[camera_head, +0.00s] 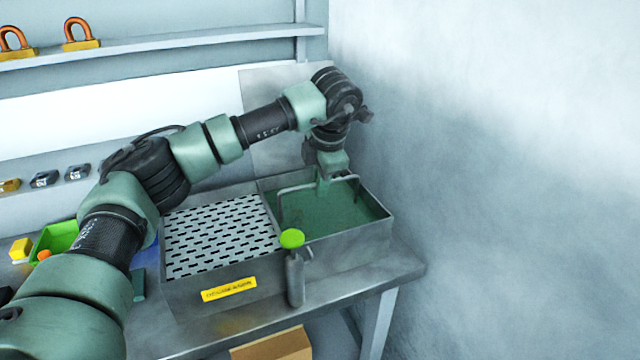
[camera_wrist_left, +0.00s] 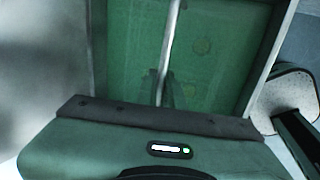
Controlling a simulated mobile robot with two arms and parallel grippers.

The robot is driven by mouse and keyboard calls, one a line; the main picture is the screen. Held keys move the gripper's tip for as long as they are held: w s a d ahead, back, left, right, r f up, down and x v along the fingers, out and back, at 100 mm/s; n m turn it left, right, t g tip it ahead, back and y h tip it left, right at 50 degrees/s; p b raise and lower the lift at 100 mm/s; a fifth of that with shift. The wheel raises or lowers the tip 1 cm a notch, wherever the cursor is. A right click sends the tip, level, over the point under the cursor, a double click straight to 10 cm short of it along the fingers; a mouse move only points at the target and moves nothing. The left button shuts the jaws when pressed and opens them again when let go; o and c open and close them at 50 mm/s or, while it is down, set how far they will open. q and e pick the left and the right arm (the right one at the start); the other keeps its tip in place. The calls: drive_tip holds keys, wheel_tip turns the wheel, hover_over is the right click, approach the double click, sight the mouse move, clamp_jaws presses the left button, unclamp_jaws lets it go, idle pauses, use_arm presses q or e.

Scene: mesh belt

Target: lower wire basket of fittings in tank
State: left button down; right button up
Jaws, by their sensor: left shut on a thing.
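A grey metal tank (camera_head: 350,232) with green liquid (camera_head: 325,215) fills the right part of the bench unit. My left gripper (camera_head: 324,181) is over the tank, pointing down, and is shut on the grey bar handle (camera_head: 296,187) of the wire basket. The handle also shows in the left wrist view (camera_wrist_left: 171,45), running through the gripper's fingers (camera_wrist_left: 163,95). The basket's body is hard to make out under the green surface. Faint round shapes (camera_wrist_left: 201,46), perhaps fittings, show through the liquid in the left wrist view. My right gripper is not in view.
A slotted drain plate (camera_head: 220,235) lies left of the tank. A green bin (camera_head: 55,240) and a yellow block (camera_head: 20,249) are at far left. Padlocks (camera_head: 82,33) sit on the shelf.

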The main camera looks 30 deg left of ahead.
use_arm(q)
drive_tip(key=shift+f+b, duration=0.35)
drive_tip(key=shift+f, duration=0.25)
idle(0.4)
drive_tip(key=shift+s+d+f, duration=0.1)
drive_tip(key=shift+s+f, duration=0.1)
drive_tip(key=shift+f, duration=0.3)
drive_tip(key=c, duration=1.5)
unclamp_jaws()
drive_tip(key=shift+w, duration=0.1)
drive_tip(key=shift+o, duration=0.2)
drive_tip(key=b+v, duration=0.1)
drive_tip(key=v, duration=0.6)
drive_tip(key=shift+r+b, duration=0.3)
drive_tip(key=shift+r, duration=0.1)
drive_tip(key=shift+f, duration=0.1)
